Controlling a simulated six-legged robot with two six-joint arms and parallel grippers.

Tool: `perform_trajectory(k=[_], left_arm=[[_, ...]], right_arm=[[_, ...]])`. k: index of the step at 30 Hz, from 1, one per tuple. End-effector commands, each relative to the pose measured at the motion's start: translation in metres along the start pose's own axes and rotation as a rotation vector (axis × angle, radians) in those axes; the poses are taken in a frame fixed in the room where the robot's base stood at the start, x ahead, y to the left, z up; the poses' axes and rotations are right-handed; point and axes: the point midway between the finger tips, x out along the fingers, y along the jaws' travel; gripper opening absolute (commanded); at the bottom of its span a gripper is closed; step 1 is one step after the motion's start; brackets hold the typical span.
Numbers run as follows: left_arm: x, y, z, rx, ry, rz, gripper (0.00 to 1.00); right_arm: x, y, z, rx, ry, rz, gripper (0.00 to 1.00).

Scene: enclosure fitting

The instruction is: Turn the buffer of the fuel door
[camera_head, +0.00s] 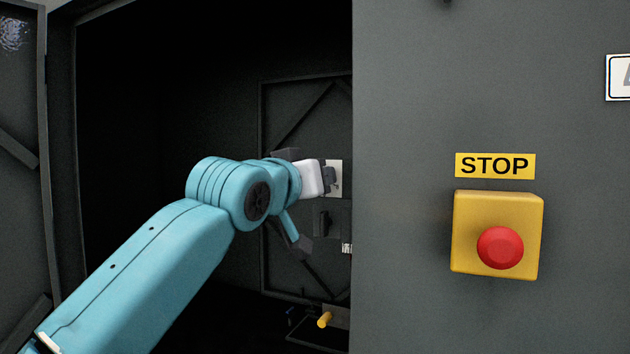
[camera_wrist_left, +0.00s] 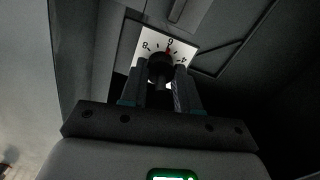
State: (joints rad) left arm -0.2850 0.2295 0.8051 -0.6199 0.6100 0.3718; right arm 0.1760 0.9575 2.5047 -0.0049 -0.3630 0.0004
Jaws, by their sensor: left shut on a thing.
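A white dial plate (camera_wrist_left: 150,41) with the figures 8, 6 and 4 shows in the wrist view, fixed to a dark panel. A red mark (camera_wrist_left: 168,50) stands close to the 6. A dark round knob (camera_wrist_left: 160,68) sits in front of the plate. My left gripper (camera_wrist_left: 160,78) is shut on this knob, one finger on each side. In the head view my left gripper (camera_head: 330,178) reaches into the open cabinet, against the white plate (camera_head: 338,168). There the gripper hides the knob. My right gripper is in neither view.
A grey wall (camera_head: 400,200) stands close right of my left arm. It carries a yellow box with a red stop button (camera_head: 500,248). A dark latch (camera_head: 321,222) sits below the dial, a yellow peg (camera_head: 324,320) lower. An open door (camera_head: 22,180) is at left.

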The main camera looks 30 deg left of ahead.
Motion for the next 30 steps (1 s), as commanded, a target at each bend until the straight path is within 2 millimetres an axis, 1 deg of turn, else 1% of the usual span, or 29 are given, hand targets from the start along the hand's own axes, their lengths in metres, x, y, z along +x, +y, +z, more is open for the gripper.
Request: perform_trajectory(k=[1, 7, 21, 22, 23, 24, 30], left_arm=[[-0.0015, -0.0002, -0.0045, -0.018, 0.013, 0.002, 0.0], [-0.0017, -0.0004, -0.0049, -0.061, 0.014, 0.002, 0.0], [-0.0016, -0.0006, -0.005, -0.069, 0.013, 0.002, 0.0], [-0.0016, -0.0007, -0.0049, -0.069, 0.013, 0.001, 0.41], [-0.0015, -0.0006, -0.0046, -0.069, 0.012, 0.001, 0.5], [-0.0013, -0.0006, -0.0041, -0.069, 0.011, 0.001, 0.56], [-0.0007, -0.0004, -0.0022, -0.068, 0.006, 0.001, 0.56]], right_arm=[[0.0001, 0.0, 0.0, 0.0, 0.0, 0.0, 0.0], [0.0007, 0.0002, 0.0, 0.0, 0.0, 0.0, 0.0], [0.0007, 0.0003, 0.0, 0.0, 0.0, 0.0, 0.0], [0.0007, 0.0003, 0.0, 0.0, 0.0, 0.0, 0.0], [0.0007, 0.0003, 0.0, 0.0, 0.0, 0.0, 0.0], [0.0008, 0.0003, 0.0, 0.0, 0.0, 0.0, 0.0], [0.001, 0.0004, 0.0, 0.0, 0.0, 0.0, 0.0]])
